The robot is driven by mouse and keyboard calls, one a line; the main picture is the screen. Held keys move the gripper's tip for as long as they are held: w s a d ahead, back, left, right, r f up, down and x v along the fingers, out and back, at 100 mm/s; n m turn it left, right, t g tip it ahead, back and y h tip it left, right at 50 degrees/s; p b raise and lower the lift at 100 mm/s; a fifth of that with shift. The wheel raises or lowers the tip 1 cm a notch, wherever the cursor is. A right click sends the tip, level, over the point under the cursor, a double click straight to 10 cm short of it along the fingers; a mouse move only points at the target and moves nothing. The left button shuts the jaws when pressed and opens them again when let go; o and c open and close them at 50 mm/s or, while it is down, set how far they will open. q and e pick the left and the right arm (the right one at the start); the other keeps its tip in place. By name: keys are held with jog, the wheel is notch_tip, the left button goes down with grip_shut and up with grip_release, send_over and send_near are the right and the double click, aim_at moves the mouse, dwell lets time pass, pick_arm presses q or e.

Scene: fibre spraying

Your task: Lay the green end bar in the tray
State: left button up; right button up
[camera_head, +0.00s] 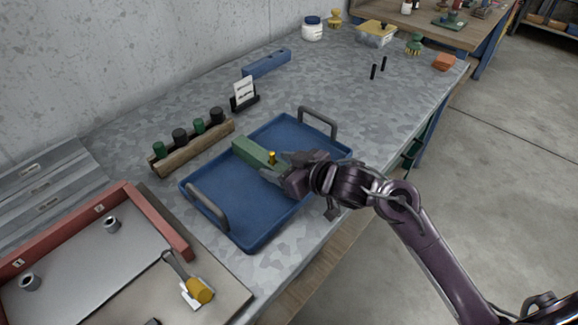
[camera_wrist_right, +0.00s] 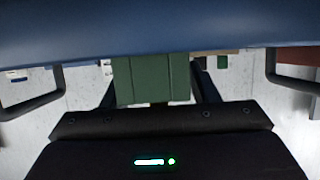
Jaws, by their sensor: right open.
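The blue tray (camera_head: 220,222) lies on the grey table, with a dark handle at each end. The green end bar (camera_head: 252,152) is over the tray floor, within its rim, and looks laid in it. A small brass knob (camera_head: 272,157) shows at the bar's right part. My right gripper (camera_head: 274,173) is low over the tray at the bar's right end, hiding part of it. In the right wrist view the bar (camera_wrist_right: 150,80) shows between the two dark, spread fingers, with the tray (camera_wrist_right: 150,35) beyond. My left gripper is not in view.
A wooden rack (camera_head: 195,148) with green and black knobs stands just behind the tray. A card holder (camera_head: 244,95) and a blue block (camera_head: 266,64) lie farther back. A red-edged fixture (camera_head: 160,225) is at front left. The table beyond the tray's far handle is mostly clear.

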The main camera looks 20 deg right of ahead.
jog(key=shift+s+d+r, duration=0.2)
jog(key=shift+s, duration=0.1)
jog(key=v, duration=1.1)
jog(key=shift+s, duration=0.15)
